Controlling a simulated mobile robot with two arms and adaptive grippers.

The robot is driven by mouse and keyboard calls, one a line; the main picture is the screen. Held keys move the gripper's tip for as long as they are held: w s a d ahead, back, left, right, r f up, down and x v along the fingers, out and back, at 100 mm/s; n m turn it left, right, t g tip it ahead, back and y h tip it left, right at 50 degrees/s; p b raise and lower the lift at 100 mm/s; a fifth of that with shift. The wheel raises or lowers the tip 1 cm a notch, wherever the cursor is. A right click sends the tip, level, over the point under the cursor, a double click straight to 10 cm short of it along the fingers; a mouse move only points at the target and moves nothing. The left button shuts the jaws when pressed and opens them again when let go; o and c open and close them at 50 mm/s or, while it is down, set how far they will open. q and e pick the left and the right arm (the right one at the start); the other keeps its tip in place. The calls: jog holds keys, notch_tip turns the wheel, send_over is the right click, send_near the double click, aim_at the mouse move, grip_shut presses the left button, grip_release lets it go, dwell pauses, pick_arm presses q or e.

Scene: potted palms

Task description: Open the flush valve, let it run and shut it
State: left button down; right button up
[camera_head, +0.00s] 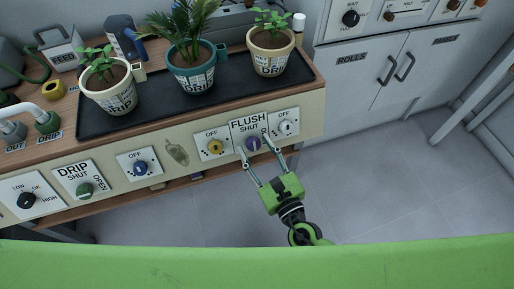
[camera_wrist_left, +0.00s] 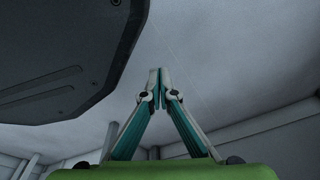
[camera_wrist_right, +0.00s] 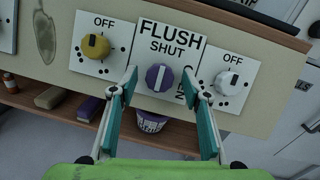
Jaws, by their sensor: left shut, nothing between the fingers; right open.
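The flush valve is a purple knob (camera_head: 253,143) on a white plate marked FLUSH, SHUT and OPEN, on the front panel of the bench. In the right wrist view the purple knob (camera_wrist_right: 159,78) sits between my fingertips, its pale mark pointing roughly up and slightly right, toward SHUT. My right gripper (camera_head: 255,144) is open, with its fingers on either side of the knob; it also shows in the right wrist view (camera_wrist_right: 163,90). I cannot tell if they touch it.
A yellow knob (camera_wrist_right: 96,46) and a white knob (camera_wrist_right: 228,81), both on OFF plates, flank the valve closely. Above, three potted plants stand on a black tray (camera_head: 140,117). A green DRIP knob (camera_head: 85,190) is further left. A shelf (camera_wrist_right: 60,111) below holds small items.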

jog(key=c, duration=1.1)
